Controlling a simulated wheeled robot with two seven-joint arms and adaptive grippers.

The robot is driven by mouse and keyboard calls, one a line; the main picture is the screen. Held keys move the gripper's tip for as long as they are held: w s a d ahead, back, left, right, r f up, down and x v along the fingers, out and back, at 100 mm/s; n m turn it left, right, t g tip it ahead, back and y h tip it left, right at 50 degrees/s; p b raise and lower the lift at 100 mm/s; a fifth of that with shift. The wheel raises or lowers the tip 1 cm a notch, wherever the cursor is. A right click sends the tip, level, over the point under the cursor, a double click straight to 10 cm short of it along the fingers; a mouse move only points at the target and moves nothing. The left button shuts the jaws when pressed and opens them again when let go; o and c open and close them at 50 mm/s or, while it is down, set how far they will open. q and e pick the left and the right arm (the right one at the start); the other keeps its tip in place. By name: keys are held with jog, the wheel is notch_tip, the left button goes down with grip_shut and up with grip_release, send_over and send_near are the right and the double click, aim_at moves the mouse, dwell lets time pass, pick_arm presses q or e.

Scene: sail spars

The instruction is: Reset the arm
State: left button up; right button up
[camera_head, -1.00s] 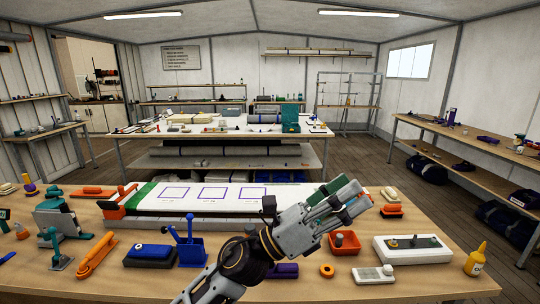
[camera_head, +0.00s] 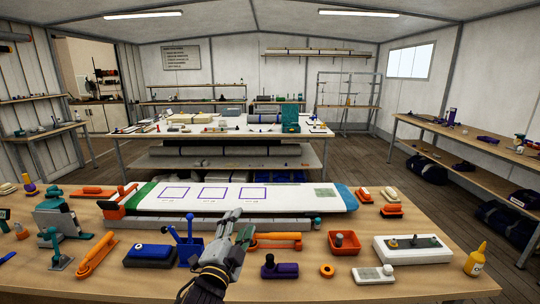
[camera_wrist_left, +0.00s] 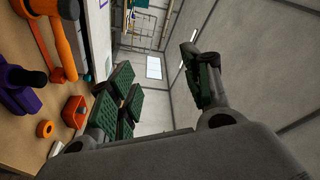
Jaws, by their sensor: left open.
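My left gripper (camera_head: 238,234) is in the head view at the front middle of the workbench (camera_head: 330,290), raised above its near side. It is open, and nothing shows between its fingers. In the left wrist view its green-padded fingers (camera_wrist_left: 165,95) stand wide apart, with wall and ceiling behind them. The white board (camera_head: 250,200) with outlined squares lies beyond the gripper. An orange-handled tool (camera_head: 276,240) lies just right of the fingers. My right gripper is not in the frames.
Right of the gripper are a purple block (camera_head: 280,271), an orange ring (camera_head: 327,270), an orange bin (camera_head: 344,242) and a white box (camera_head: 412,249). Close on its left stand a blue holder (camera_head: 190,250) and a blue block (camera_head: 150,255). A yellow bottle (camera_head: 475,260) stands at far right.

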pick_arm(q)
jog(key=s+a+f+n+g+y, duration=0.1)
jog(key=s+a+f+n+g, duration=0.3)
jog(key=f, duration=0.4)
jog(key=s+a+f+n+g+y, duration=0.25)
jog(key=s+a+f, duration=0.2)
jog(key=f, duration=0.35)
jog(key=s+a+f+n+g+y, duration=0.1)
jog(key=s+a+f+n+g, duration=0.3)
jog(key=f, duration=0.4)
jog(key=s+a+f+n+g, duration=0.2)
jog(key=s+f+g, duration=0.35)
jog(key=s, duration=0.75)
notch_tip(320, 180, down, 34)
jog(key=s, duration=0.1)
jog(key=s+a+f, duration=0.3)
jog(key=s+f, duration=0.6)
jog(key=s, duration=0.2)
jog(key=s+a+f+g, duration=0.1)
jog(key=s+a+f, duration=0.2)
jog(key=s+f, duration=0.7)
jog(key=shift+s+a+f+g, duration=0.2)
jog(key=shift+s+a+g, duration=0.1)
jog(key=shift+s+a, duration=0.15)
